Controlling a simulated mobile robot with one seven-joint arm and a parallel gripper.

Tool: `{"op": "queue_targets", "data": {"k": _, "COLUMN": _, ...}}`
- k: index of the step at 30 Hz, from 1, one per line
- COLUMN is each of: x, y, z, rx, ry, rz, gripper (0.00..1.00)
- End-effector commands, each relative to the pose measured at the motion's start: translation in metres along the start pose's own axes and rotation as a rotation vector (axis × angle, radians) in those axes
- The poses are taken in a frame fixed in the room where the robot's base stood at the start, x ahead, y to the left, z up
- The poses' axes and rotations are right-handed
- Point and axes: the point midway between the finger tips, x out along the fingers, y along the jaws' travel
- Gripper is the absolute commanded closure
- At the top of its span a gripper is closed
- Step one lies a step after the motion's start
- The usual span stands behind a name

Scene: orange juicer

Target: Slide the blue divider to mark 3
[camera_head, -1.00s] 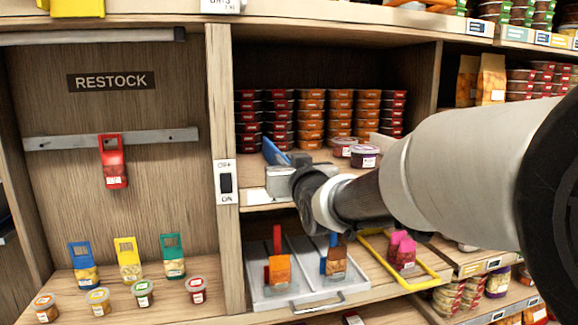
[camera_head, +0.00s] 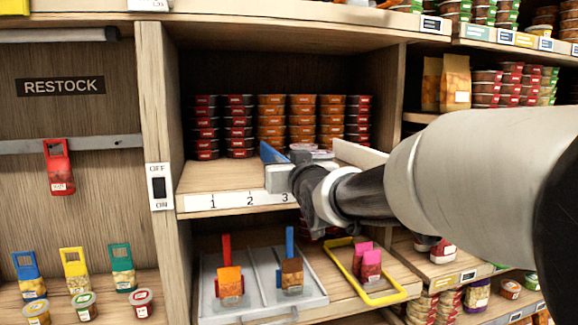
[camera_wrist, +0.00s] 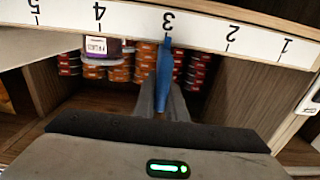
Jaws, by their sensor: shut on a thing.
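The blue divider (camera_head: 272,154) stands upright on the middle shelf, and a pale grey block (camera_head: 278,178) shows at its front. The shelf-edge strip (camera_head: 232,200) carries the marks 1, 2 and 3 in the head view. In the wrist view, which is upside down, the blue divider (camera_wrist: 165,75) lines up with the 3 on the strip (camera_wrist: 198,28). My gripper (camera_wrist: 163,98) is shut on the divider, with a grey finger on each side. In the head view my gripper (camera_head: 303,182) partly hides the block and the strip beyond 3.
Stacked red and orange tubs (camera_head: 287,122) fill the back of the shelf. A pale divider panel (camera_head: 358,154) stands to the right. In the wrist view a purple-labelled tub (camera_wrist: 98,47) sits near mark 4. A tray (camera_head: 262,290) with upright handles lies below.

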Motion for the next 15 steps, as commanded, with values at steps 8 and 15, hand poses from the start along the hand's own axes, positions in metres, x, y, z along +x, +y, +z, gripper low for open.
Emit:
{"op": "queue_targets", "data": {"k": 8, "x": 0.0000, "y": 0.0008, "z": 0.0007, "rx": 0.001, "ry": -0.001, "rz": 0.001, "gripper": 1.00}}
{"op": "queue_targets", "data": {"k": 15, "x": 0.0000, "y": 0.0007, "z": 0.0008, "rx": 0.001, "ry": -0.001, "rz": 0.001, "gripper": 0.84}}
